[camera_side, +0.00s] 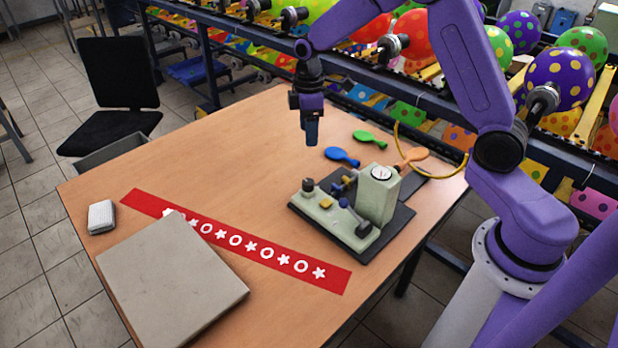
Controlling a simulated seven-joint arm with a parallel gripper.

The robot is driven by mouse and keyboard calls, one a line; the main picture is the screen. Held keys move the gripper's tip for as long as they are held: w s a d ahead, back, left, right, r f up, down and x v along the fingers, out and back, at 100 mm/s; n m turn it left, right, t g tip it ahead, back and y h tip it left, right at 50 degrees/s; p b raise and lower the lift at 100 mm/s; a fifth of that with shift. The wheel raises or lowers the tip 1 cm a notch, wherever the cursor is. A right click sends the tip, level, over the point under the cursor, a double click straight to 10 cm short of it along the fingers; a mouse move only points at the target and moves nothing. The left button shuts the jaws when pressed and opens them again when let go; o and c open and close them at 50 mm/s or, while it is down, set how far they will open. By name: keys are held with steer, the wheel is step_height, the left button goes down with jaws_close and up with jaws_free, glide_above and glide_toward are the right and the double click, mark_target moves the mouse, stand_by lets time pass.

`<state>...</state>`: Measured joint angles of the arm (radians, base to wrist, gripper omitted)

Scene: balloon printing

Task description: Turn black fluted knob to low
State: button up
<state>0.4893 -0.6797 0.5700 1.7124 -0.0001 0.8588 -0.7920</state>
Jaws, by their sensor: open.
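A pale green device stands on a dark base plate (383,236) at the right of the table. A small black knob (308,185) sits on the left end of the device's low deck. Its fluting and its setting are too small to read. My gripper (312,140) hangs pointing down, above and behind the knob in the picture, clear of it. The jaws are open and seen nearly edge-on, with nothing visible between them.
A red printed strip (235,240), grey slab (170,280) and white block (101,217) lie left.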

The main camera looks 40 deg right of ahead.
mark_target(309, 182)
step_height(309, 182, down, 16)
steer(key=shift+f, duration=0.1)
stand_by(0.4)
steer(key=c, duration=1)
